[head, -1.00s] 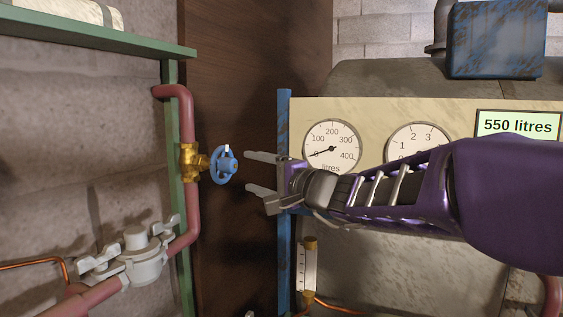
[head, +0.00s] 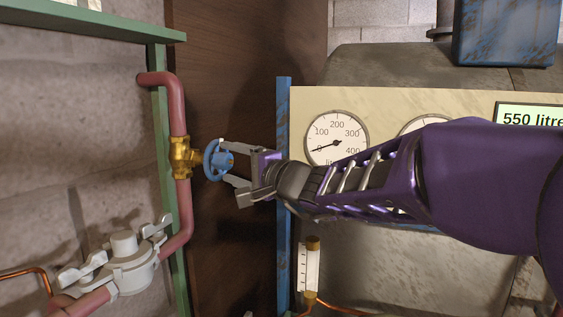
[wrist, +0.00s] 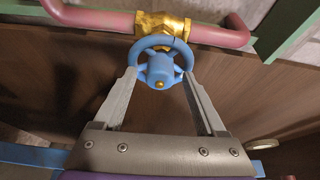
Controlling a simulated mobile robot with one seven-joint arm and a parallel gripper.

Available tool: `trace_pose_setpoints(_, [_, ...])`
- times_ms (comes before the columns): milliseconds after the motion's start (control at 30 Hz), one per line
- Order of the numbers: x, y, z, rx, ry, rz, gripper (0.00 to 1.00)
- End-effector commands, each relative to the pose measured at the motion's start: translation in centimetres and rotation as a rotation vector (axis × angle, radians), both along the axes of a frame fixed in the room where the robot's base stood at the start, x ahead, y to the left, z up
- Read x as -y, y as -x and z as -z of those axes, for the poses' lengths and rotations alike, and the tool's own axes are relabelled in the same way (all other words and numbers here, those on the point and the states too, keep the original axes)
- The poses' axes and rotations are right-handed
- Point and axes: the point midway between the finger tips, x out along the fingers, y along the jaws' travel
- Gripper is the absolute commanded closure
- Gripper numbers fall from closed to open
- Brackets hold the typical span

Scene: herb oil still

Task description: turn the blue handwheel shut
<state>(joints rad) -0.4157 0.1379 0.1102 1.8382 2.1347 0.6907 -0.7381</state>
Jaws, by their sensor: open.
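The blue handwheel (head: 213,160) sits on a brass valve (head: 183,157) in a red pipe at the left of the head view. In the wrist view the handwheel (wrist: 160,66) faces me, with the brass body (wrist: 162,24) behind it. My gripper (head: 230,163) is open, and its two fingers reach the wheel from the right. In the wrist view my gripper (wrist: 160,82) has one fingertip at each side of the wheel's rim. I cannot tell whether the fingertips touch the rim.
A grey clamp fitting (head: 128,262) sits on the pipe below. A green frame post (head: 163,130) stands behind the pipe. A blue post (head: 284,240) and a panel with gauges (head: 337,138) stand at the right. A brown wooden board (head: 240,80) lies behind the wheel.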

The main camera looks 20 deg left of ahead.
Motion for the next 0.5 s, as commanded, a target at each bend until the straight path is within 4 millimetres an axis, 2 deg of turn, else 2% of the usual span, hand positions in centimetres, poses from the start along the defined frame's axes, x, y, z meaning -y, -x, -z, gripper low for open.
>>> trace_pose_setpoints(67, [0.00, -0.01, 0.01, 0.000, 0.000, 0.000, 0.27])
trace_pose_setpoints(400, [0.02, -0.02, -0.01, 0.000, 0.000, 0.000, 0.88])
trace_pose_setpoints(467, [0.02, -0.02, -0.01, 0.000, 0.000, 0.000, 0.98])
trace_pose_setpoints(500, [0.02, -0.02, -0.01, 0.000, 0.000, 0.000, 1.00])
